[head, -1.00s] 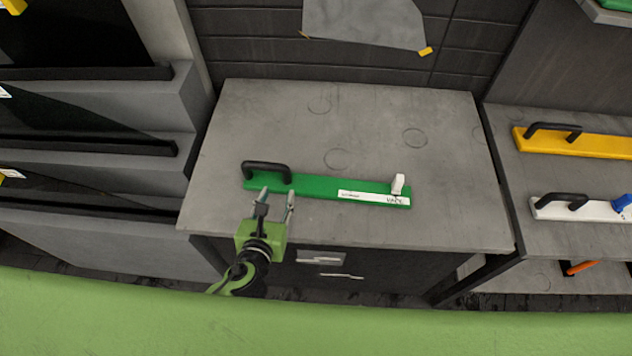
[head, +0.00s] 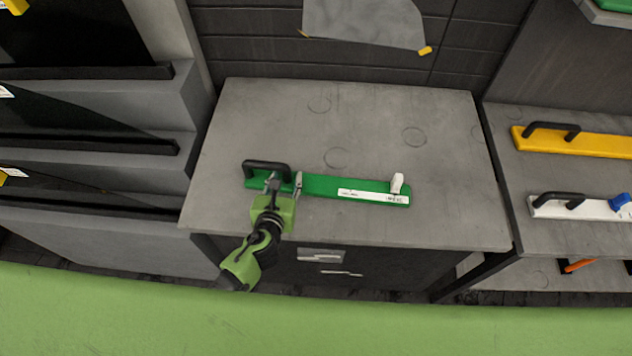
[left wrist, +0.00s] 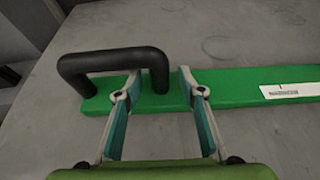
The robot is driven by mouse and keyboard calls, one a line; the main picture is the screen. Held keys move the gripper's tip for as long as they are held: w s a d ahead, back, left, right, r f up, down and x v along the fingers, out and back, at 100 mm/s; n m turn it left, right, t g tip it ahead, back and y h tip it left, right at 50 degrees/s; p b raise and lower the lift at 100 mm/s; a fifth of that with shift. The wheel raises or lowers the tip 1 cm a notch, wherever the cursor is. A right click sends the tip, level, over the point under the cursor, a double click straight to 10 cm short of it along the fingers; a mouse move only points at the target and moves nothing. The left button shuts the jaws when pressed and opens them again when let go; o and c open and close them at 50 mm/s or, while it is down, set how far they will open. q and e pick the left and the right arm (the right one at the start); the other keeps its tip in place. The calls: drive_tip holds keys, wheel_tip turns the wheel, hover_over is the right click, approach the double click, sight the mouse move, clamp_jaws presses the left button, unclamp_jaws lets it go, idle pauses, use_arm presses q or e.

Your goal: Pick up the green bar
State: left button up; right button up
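The green bar (head: 324,186) lies flat on the grey cabinet top, with a black handle (head: 267,168) at its left end, a white label and a white knob at its right end. My left gripper (head: 285,183) is at the bar's left part, near the handle's right leg. In the left wrist view, the open fingers of the left gripper (left wrist: 157,88) reach over the green bar (left wrist: 225,84), one on each side of the right leg of the black handle (left wrist: 115,60). There is a gap between the fingers and the leg. My right gripper is not in view.
The grey cabinet top (head: 430,165) is otherwise clear. A yellow bar (head: 600,144) and a white bar (head: 590,208) with black handles lie on the shelf unit at the right. Dark racks stand at the left, and a wall is behind.

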sight(285, 171)
use_arm(q)
clamp_jaws()
drive_tip(key=shift+w+r, duration=0.1)
drive_tip(key=shift+r, duration=0.05)
drive_tip(key=shift+r, duration=0.15)
drive_tip(key=shift+r, duration=0.25)
wheel_tip(285, 171, up, 2)
drive_tip(key=shift+r, duration=0.1)
drive_tip(key=s+d+r+b, duration=0.1)
drive_tip(key=s+d+r, duration=0.2)
drive_tip(key=s+r, duration=0.7)
drive_tip(key=s, duration=0.3)
drive_tip(key=shift+s+b, duration=0.35)
drive_tip(key=shift+s, duration=0.05)
